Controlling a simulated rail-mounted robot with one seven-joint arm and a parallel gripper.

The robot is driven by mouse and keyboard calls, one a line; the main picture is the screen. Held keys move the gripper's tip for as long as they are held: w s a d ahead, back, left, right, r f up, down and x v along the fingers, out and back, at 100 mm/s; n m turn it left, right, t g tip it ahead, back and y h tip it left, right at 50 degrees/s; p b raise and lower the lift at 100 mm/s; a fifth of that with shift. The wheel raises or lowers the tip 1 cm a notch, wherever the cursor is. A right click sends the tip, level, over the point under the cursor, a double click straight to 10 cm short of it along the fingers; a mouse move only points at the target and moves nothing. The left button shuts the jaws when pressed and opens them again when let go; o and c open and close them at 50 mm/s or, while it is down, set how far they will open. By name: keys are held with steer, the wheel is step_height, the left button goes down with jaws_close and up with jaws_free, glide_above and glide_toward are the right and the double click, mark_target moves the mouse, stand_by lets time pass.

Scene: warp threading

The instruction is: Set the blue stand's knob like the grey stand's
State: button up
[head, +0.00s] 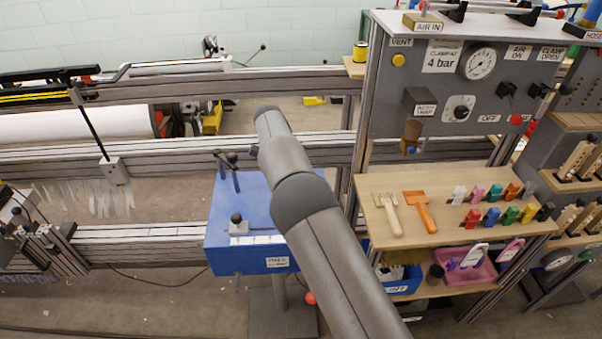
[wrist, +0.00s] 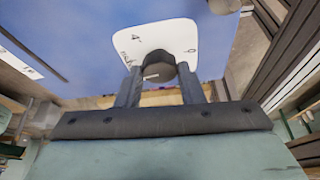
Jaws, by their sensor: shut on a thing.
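The blue stand (head: 226,247) is left of centre in the head view, partly covered by my arm. In the wrist view its blue face (wrist: 80,45) bears a white dial plate (wrist: 179,33) with small printed marks. A dark round knob (wrist: 160,62) sits on that plate, with a short pale line near its lower edge. My gripper (wrist: 160,78) has one finger on each side of the knob and is shut on it. The gripper and this knob are hidden in the head view. A grey panel (head: 390,75) at right carries a dark knob (head: 459,112) on a white dial; its pointer is too small to read.
The blue stand also has a slot with a small black-knobbed slider (head: 237,223). Right of my arm, a wooden shelf (head: 440,226) holds a comb, a brush and several coloured clips. Loom rails (head: 150,232) run behind and left of the stand.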

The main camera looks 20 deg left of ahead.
steer(key=shift+m, duration=0.5)
steer(key=o, duration=1)
